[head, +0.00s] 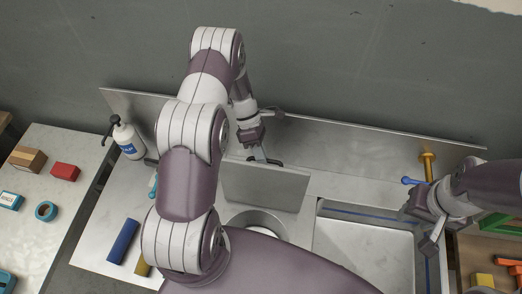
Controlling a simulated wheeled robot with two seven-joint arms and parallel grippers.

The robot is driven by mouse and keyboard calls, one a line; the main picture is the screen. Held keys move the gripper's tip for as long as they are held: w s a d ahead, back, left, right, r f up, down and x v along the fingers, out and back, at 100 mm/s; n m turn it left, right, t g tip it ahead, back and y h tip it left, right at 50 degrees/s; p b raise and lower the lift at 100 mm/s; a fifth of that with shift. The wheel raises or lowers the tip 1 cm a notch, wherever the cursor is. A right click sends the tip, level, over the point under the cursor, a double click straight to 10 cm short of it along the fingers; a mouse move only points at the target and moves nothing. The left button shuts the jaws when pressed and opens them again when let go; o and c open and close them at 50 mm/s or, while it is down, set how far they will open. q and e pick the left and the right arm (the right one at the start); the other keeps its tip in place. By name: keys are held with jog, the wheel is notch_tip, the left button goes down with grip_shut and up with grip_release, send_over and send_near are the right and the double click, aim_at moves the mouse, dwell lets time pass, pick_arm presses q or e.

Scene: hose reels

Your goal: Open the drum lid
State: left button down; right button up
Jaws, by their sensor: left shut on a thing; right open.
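The drum lid (265,187) is a flat grey metal panel in the middle of the metal counter. It looks raised and tilted back behind a round drum opening (257,222). My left gripper (264,159) reaches over from behind and is shut at the lid's top edge; the exact grip spot is small and hard to see. My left arm hides part of the counter left of the drum. My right gripper (432,240) is open and empty, above the right edge of the sink basin.
A sink basin (360,250) lies right of the drum, with a yellow and blue tap (428,165) behind it. A pump bottle (128,139) and a blue cylinder (123,241) are on the left. A metal backsplash (350,142) runs along the wall.

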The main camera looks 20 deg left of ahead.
pick_arm(q)
jog(key=shift+s+f, duration=0.25)
jog(key=shift+s, duration=0.1)
jog(key=c, duration=1.1)
grip_release()
jog(key=shift+w, duration=0.1)
jog(key=shift+w+r, duration=0.1)
jog(key=shift+w, duration=0.05)
jog(key=shift+r, duration=0.3)
notch_tip(320, 180, up, 4)
jog(key=shift+d+f+p, duration=0.1)
jog(key=shift+p, duration=0.75)
jog(key=shift+d+r+b, duration=0.2)
jog(key=shift+d+b, duration=0.45)
jog(key=shift+d, duration=0.15)
jog(key=d+r, duration=0.2)
jog(key=d, duration=0.1)
jog(key=d+r, duration=0.2)
jog(key=d, duration=0.1)
jog(key=d+r, duration=0.2)
jog(key=d, duration=0.1)
jog(key=shift+s+d+r, duration=0.1)
jog(key=shift+s+d, duration=0.2)
jog(key=shift+d, duration=0.05)
